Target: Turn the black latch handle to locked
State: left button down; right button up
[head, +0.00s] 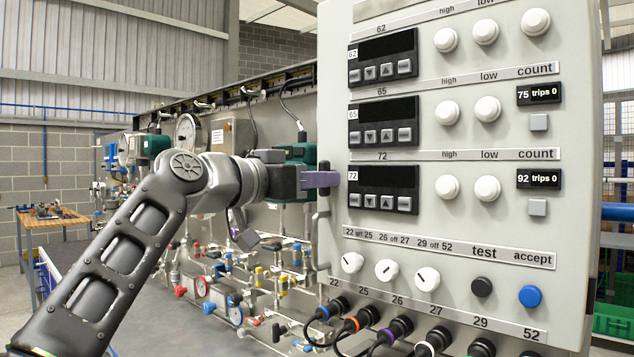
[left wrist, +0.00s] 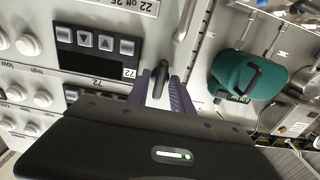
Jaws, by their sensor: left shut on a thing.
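The black latch handle (head: 324,166) is at the left edge of the grey gauge panel (head: 460,225), beside the lowest display. My left gripper (head: 322,180) reaches it from the left, and its purple fingers cover part of the handle. In the left wrist view, the dark handle (left wrist: 162,76) shows between the two purple fingers of my left gripper (left wrist: 163,88), which are shut on it. The fingers hide much of the handle, so its exact angle is hard to tell. My right gripper is in neither view.
A grey vertical bar handle (head: 322,235) is just below the latch on the panel edge. Several knobs, displays and a blue button (head: 530,296) cover the panel front. Cables hang below it. Pipes and gauges (head: 202,287) stand behind my left arm.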

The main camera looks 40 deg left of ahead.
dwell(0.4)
pick_arm(q)
jog(key=c, duration=1.4)
grip_release()
jog(key=shift+c, duration=0.2)
jog(key=s+b, duration=0.1)
jog(key=s, duration=0.6)
jog(key=shift+s+a, duration=0.3)
jog(key=shift+s, duration=0.05)
